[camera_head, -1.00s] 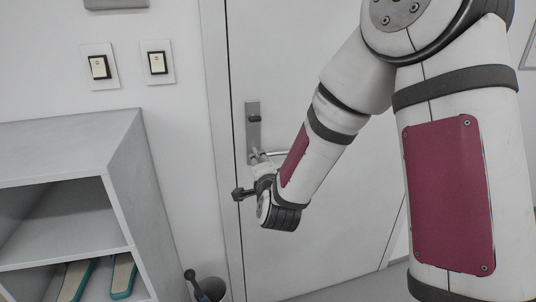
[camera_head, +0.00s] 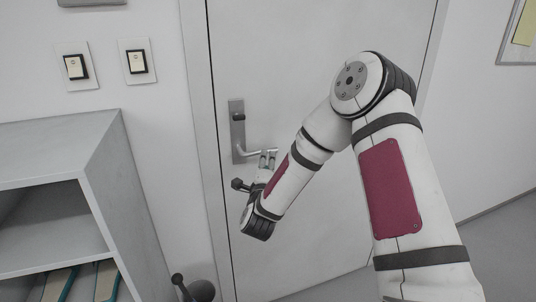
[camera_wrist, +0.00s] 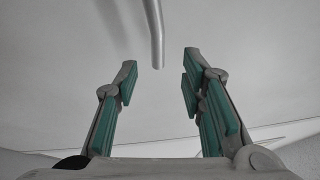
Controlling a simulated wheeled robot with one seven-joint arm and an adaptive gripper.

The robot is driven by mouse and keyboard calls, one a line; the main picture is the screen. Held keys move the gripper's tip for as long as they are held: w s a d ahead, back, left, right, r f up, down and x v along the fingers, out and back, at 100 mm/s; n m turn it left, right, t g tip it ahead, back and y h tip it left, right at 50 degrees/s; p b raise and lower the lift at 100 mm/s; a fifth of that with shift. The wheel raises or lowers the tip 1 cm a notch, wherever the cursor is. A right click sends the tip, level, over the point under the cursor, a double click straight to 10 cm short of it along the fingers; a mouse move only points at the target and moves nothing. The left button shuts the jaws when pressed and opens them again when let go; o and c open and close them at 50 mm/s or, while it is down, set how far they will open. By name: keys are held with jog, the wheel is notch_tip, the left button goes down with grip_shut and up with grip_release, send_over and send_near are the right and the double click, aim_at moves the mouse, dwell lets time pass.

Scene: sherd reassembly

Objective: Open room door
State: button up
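The white room door (camera_head: 310,60) stands flush in its frame in the head view and looks closed. Its metal handle has an upright plate (camera_head: 237,125) and a lever (camera_head: 253,154) pointing right. My gripper (camera_head: 267,158) is just below and in front of the lever, near its free end. In the wrist view the lever (camera_wrist: 154,30) comes down from the top, and its tip ends between the two teal-padded fingertips. My gripper (camera_wrist: 158,66) is open there, with gaps on both sides of the lever. No contact shows.
A grey shelf unit (camera_head: 65,140) with books (camera_head: 107,280) stands left of the door. Two light switches (camera_head: 76,66) (camera_head: 137,62) are on the wall above it. A dark rounded object (camera_head: 200,291) is low beside the door frame. Floor (camera_head: 500,235) is open at right.

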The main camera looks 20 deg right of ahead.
jog(key=x, duration=0.6)
jog(key=shift+w, duration=0.35)
jog(key=shift+d, duration=0.1)
grip_shut()
